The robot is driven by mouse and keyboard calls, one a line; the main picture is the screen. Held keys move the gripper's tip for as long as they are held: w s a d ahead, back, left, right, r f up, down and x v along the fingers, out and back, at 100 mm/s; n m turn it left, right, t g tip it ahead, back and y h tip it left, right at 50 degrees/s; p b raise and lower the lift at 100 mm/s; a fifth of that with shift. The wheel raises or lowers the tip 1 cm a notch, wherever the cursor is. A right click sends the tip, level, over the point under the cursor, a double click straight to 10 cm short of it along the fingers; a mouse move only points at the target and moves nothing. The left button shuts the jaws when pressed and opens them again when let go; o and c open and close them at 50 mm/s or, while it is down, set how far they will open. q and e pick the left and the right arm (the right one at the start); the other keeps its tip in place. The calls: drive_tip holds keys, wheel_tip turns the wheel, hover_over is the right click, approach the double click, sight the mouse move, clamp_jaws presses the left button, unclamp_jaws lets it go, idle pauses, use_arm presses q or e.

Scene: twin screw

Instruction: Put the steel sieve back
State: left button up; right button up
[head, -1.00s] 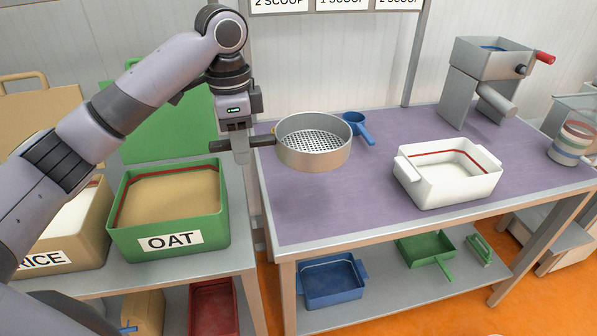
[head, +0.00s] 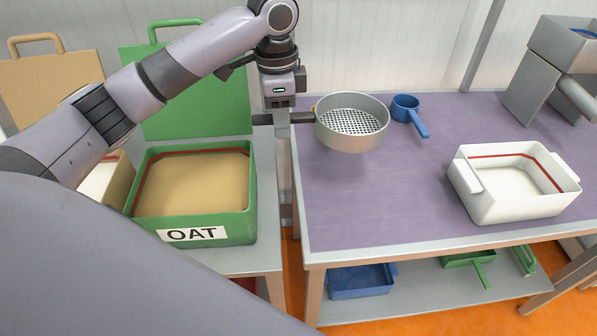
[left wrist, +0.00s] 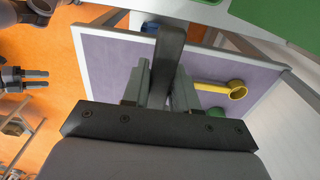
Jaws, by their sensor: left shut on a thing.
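The steel sieve (head: 352,138) is a round metal pan with a perforated bottom, level above the left back part of the purple table. Its shadow falls on the table below it. My left gripper (head: 284,119) is shut on its dark handle, left of the pan. In the left wrist view the handle (left wrist: 171,45) runs between the fingers (left wrist: 160,88); the pan does not show there. My right gripper (left wrist: 36,79) shows at the left edge of that view, its two fingers apart and empty.
A white tray (head: 515,198) stands on the purple tabletop (head: 385,205). The green OAT bin (head: 205,240) stands left. The front middle tabletop is clear.

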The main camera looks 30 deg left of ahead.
use_arm(q)
wheel_tip(320, 180, down, 15)
drive_tip(key=shift+r, duration=0.15)
idle(0.4)
drive_tip(key=o, duration=1)
wheel_tip(320, 180, up, 12)
drive_tip(key=shift+s+a, duration=0.1)
drive_tip(key=shift+a, duration=0.05)
